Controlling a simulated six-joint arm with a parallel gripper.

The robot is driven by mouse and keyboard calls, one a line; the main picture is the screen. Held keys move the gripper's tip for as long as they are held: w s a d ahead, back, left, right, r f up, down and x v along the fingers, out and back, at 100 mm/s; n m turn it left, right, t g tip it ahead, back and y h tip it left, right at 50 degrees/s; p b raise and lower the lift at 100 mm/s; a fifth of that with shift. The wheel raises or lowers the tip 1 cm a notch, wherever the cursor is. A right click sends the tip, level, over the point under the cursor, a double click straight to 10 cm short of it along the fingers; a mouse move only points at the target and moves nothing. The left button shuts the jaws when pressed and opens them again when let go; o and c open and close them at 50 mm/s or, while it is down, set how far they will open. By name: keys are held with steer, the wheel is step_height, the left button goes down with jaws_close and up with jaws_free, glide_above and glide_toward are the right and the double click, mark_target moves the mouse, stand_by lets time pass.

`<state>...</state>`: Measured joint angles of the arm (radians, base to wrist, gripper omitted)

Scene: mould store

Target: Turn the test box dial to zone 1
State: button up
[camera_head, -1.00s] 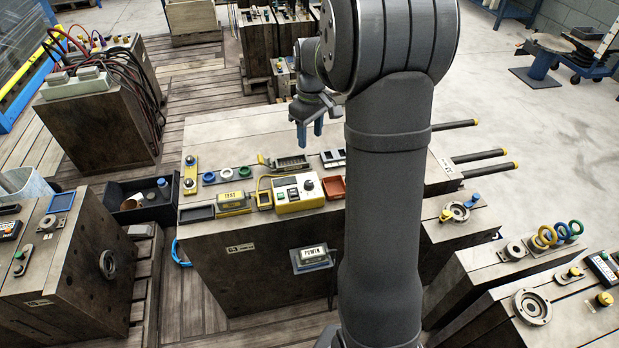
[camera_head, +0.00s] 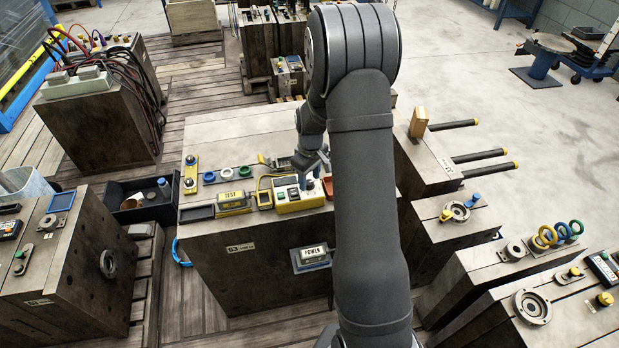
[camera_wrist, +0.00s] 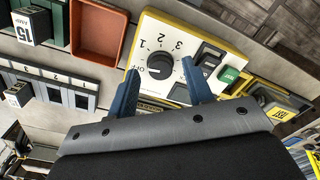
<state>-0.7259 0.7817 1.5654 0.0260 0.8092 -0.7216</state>
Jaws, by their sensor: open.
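The test box (camera_head: 297,204) has a yellow body and a pale face, and stands on the large dark mould block. In the wrist view its face (camera_wrist: 190,36) carries a round black dial (camera_wrist: 159,66) with marks OFF, 1, 2 and 3 around it. I cannot tell for sure which mark the dial points to. My gripper (camera_wrist: 161,82) is open, its two blue fingers on either side of the dial, close over the face; I see no clear contact. In the head view my gripper (camera_head: 317,170) hangs over the right end of the box and hides the dial.
An orange-red tray (camera_wrist: 97,28) lies beside the box. Black and green buttons (camera_wrist: 229,74) sit on the face near one finger. A yellow TEST unit (camera_head: 233,201) stands left of the box, and blue, white and green rings (camera_head: 226,174) lie behind it. A POWER sign (camera_head: 313,254) is on the front.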

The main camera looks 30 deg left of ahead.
steer(key=shift+f, duration=0.25)
steer(key=c, duration=1)
steer(key=shift+m, duration=0.3)
steer(key=m, duration=0.3)
steer(key=shift+m, duration=2.1)
